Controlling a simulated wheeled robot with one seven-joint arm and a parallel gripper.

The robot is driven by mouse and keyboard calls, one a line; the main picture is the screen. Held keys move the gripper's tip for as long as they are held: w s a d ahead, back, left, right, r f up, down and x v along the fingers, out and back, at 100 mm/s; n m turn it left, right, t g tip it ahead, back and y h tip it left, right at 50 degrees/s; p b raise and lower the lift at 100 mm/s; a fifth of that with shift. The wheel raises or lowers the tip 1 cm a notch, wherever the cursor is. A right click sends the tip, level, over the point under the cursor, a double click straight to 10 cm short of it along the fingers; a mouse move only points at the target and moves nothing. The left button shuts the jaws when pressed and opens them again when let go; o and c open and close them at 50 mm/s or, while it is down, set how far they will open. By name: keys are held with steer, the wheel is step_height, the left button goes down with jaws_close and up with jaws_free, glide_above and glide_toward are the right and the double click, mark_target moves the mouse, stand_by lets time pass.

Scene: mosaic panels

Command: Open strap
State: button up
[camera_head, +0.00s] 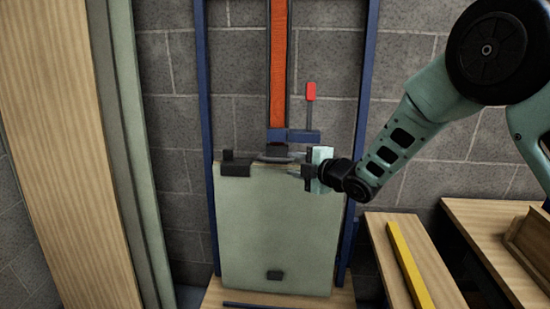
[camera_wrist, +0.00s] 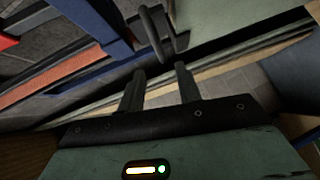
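An orange strap (camera_head: 279,62) runs down the wall between dark rails to a blue bracket (camera_head: 290,136), which has a red-tipped lever (camera_head: 310,92) standing upright. The strap (camera_wrist: 62,88) and the blue bracket (camera_wrist: 75,70) also show in the wrist view. A pale green panel (camera_head: 275,225) stands upright below the bracket. My gripper (camera_head: 290,163) is at the panel's top right, below the lever. In the wrist view my gripper (camera_wrist: 158,75) has its fingers apart, with a dark hooked handle (camera_wrist: 153,38) just beyond the tips. Whether they touch it I cannot tell.
Blue uprights (camera_head: 366,80) flank the panel. Black clips sit on the panel's top left (camera_head: 236,164) and lower front (camera_head: 274,275). A tall wooden board (camera_head: 60,150) stands at left. A wooden bench with a yellow bar (camera_head: 408,265) is at lower right.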

mark_target(276, 161)
steer(key=p+x, duration=0.1)
steer(key=x, duration=0.8)
steer(key=shift+w+a, duration=0.1)
steer(key=shift+a, duration=0.05)
jaws_close()
